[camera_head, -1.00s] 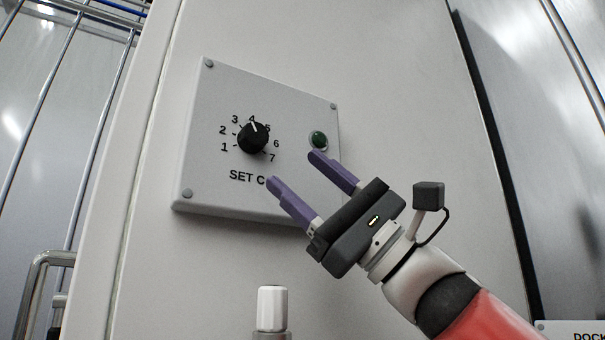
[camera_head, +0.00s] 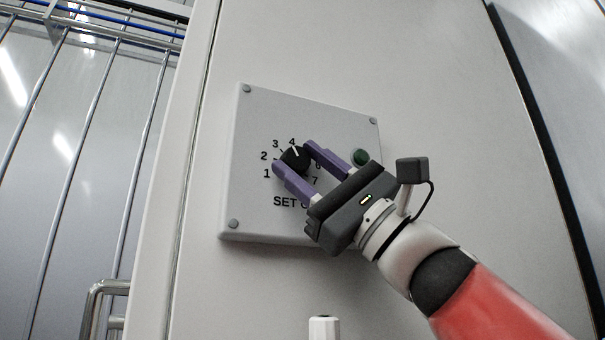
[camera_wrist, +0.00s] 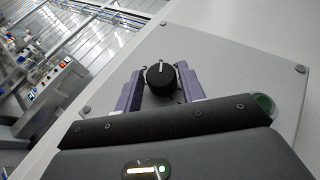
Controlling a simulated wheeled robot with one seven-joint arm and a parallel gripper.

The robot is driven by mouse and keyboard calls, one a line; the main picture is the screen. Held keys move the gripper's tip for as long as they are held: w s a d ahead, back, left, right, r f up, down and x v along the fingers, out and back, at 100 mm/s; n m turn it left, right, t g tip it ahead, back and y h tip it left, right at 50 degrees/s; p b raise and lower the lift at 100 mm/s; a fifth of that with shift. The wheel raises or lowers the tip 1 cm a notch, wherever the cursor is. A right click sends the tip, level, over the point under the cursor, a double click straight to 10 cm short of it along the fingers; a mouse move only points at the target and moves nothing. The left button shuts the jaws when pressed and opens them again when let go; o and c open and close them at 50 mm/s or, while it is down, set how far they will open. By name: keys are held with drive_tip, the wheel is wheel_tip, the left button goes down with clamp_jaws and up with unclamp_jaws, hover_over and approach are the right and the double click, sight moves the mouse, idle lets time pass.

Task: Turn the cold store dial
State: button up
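The dial is a round black knob (camera_head: 295,158) with a white pointer line, set on a pale grey panel (camera_head: 250,215) with numbers around it. The 5 is covered by a finger, and the "SET C" label is partly hidden. My gripper (camera_head: 293,157) has one purple finger on each side of the knob, closed in against it. In the wrist view the knob (camera_wrist: 160,78) sits between the two fingertips (camera_wrist: 159,72), with hardly any gap at its sides.
A green round lamp (camera_head: 360,157) is right of the dial, close to my gripper's right finger. A wire rack (camera_head: 65,130) stands at the left. The pale door surface around the panel is clear.

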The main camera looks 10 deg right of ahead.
drive_tip(key=c, duration=0.6)
drive_tip(key=shift+r+n+g+p, duration=0.15)
drive_tip(key=shift+n+g+p, duration=0.15)
drive_tip(key=shift+g+p, duration=0.15)
drive_tip(key=n+g+p, duration=0.1)
drive_tip(key=n+g+h+p, duration=0.1)
drive_tip(key=shift+w+d+r+n+g+p, duration=0.1)
drive_tip(key=shift+d+r+n+g+p, duration=0.1)
drive_tip(key=shift+r+n+g+p, duration=0.15)
drive_tip(key=shift+d+f+n+g+h+p, duration=0.1)
drive_tip(key=shift+n+g+h+p, duration=0.1)
drive_tip(key=shift+n+g+h, duration=0.35)
drive_tip(key=shift+f+n+g+h+p, duration=0.15)
drive_tip(key=shift+n+g+h, duration=0.2)
drive_tip(key=shift+n+h, duration=0.25)
drive_tip(key=shift+r+n+g+h, duration=0.1)
drive_tip(key=shift+n+g+h, duration=0.2)
drive_tip(key=shift+h, duration=0.25)
drive_tip(key=shift+o, duration=0.2)
drive_tip(key=shift+r+h, duration=0.1)
drive_tip(key=shift+h, duration=0.2)
drive_tip(key=o, duration=1)
drive_tip(key=shift+c, duration=0.2)
